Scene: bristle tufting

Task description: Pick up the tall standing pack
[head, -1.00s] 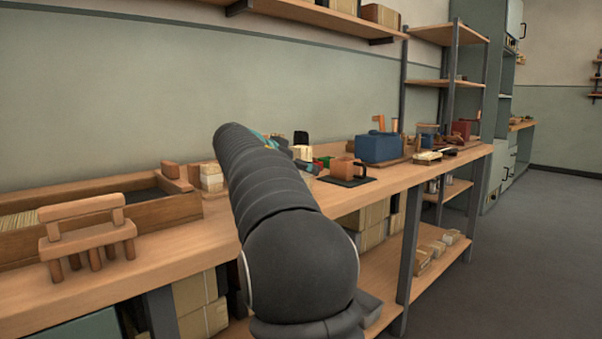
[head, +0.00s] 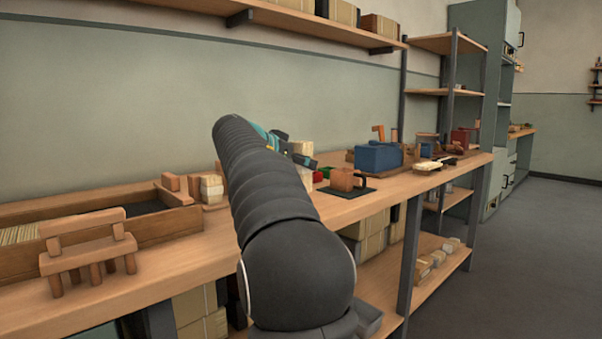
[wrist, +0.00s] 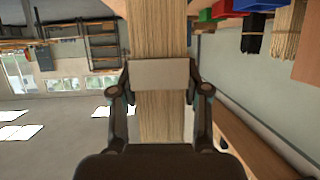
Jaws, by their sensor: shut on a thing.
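The tall pack (wrist: 160,30) is a bundle of straw-coloured bristles with a pale band around it. It fills the middle of the wrist view, and its far end runs out past the top edge. My gripper (wrist: 160,90) has a finger on each side of the pack at the band and is shut on it. In the head view my gripper (head: 290,146) is over the back of the bench, largely hidden by my dark arm. A cream pack shows beside the fingers there; I cannot tell whether it is the held one. Whether the pack's base touches the bench is out of view.
The wrist view is upside down, with a black bundle (wrist: 253,34), a tan bundle (wrist: 286,32) and a blue bin (wrist: 252,5) at upper right.

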